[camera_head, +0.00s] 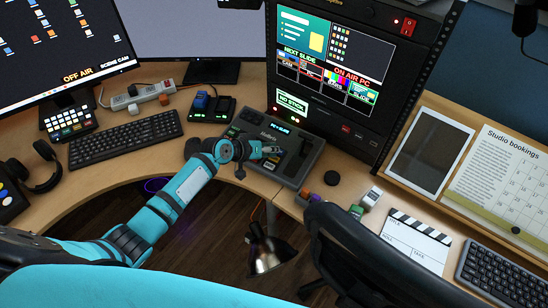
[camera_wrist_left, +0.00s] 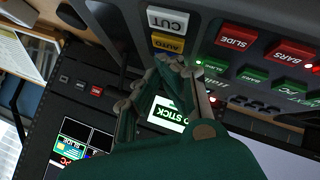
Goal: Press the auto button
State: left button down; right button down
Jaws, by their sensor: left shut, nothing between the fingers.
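The auto button (camera_wrist_left: 167,43) is a yellow key marked AUTO on a dark grey video switcher (camera_head: 310,148), next to the white CUT button (camera_wrist_left: 168,20). My left gripper (camera_head: 270,150) reaches over the switcher from the left. In the left wrist view its closed fingertips (camera_wrist_left: 176,64) lie right by the edge of the auto button, with nothing between them. I cannot tell whether they touch it. In the head view my gripper and arm hide the auto button. My right gripper is not in view.
Red BARS (camera_wrist_left: 291,52) and SLIDE (camera_wrist_left: 235,36) keys and several green keys lie close to the auto button. A monitor rack (camera_head: 340,60) stands behind the switcher. Small coloured blocks and a black round puck (camera_head: 332,178) sit to its right. A chair (camera_head: 350,250) stands in front.

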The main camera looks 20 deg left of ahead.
pick_arm(q)
jog(key=shift+f, duration=0.1)
dwell(0.5)
jog(key=shift+f+b, duration=0.35)
jog(key=shift+b, duration=0.05)
jog(key=shift+f, duration=0.1)
dwell(0.3)
jog(key=shift+r+p, duration=0.5)
jog(key=shift+r, duration=0.05)
jog(key=shift+r, duration=0.15)
jog(key=r+p, duration=0.5)
jog(key=p, duration=0.1)
jog(key=shift+s+a+r, duration=0.1)
jog(key=shift+s+r, duration=0.3)
jog(key=shift+f, duration=0.1)
